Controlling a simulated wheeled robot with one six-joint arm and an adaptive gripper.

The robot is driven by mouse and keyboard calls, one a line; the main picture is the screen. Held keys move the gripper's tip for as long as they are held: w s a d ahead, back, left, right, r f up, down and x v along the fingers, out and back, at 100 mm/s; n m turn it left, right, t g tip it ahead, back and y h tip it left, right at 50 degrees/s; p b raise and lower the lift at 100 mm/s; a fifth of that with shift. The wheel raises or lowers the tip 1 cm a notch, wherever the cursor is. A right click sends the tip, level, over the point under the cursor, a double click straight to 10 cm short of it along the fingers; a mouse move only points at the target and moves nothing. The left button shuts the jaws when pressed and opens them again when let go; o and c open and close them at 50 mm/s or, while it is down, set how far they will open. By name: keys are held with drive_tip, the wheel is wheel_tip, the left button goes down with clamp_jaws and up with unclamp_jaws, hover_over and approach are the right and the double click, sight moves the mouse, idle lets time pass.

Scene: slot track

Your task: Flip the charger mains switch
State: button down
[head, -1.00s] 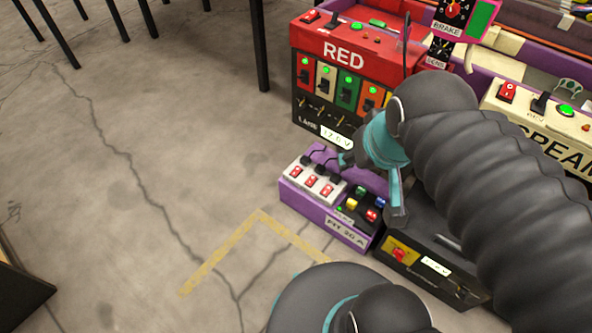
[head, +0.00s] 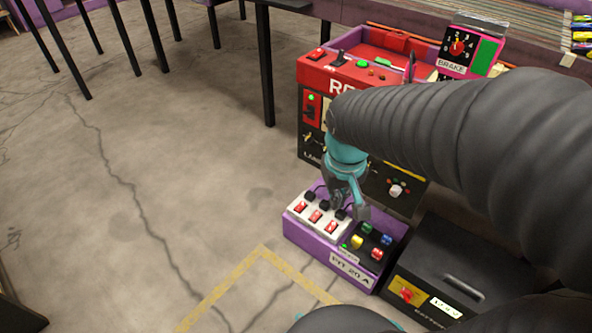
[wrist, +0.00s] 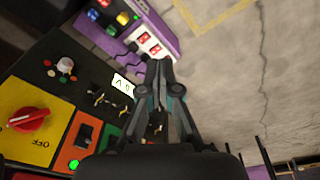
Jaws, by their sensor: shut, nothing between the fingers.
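A purple box labelled PIT 20 A (head: 327,252) stands on the floor. It bears a white strip (head: 297,209) with three red rocker switches (head: 316,216) and black plugs along its back. The strip also shows in the wrist view (wrist: 147,43), with two red rockers visible. My gripper (head: 352,208) is shut and empty, over the back right end of the strip in the head view; contact cannot be told. In the wrist view the closed fingertips (wrist: 160,66) point toward the strip. No label reading charger mains is legible, so I cannot tell which switch it names.
A black box (head: 462,262) with a red switch on a yellow panel (head: 406,293) stands to the right. The red-topped cabinet (head: 312,75) stands behind; the wrist view shows a red knob (wrist: 29,119) beside OFF.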

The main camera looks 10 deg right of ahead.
drive_tip(key=w+a+f+n+g+h+b, duration=0.1)
drive_tip(key=w+a+f+n, duration=0.15)
drive_tip(key=w+f, duration=0.75)
drive_tip(key=w+a+f+n+g+h+b, duration=0.1)
drive_tip(key=w+a+f+n, duration=0.15)
drive_tip(key=w+f, duration=0.8)
drive_tip(key=n+t, duration=0.2)
drive_tip(key=n, duration=0.1)
hover_over(302, 204)
drive_tip(key=s+a, duration=0.2)
drive_tip(key=a, duration=0.1)
drive_tip(key=shift+s+d+f+y, duration=0.1)
drive_tip(key=shift+d+f+y, duration=0.15)
drive_tip(key=shift+f+y, duration=0.1)
drive_tip(key=f, duration=0.4)
drive_tip(key=w+d+f, duration=0.1)
drive_tip(key=f, duration=0.4)
drive_tip(key=w+d+f+b, duration=0.1)
drive_tip(key=f, duration=0.3)
drive_tip(key=shift+f, duration=0.4)
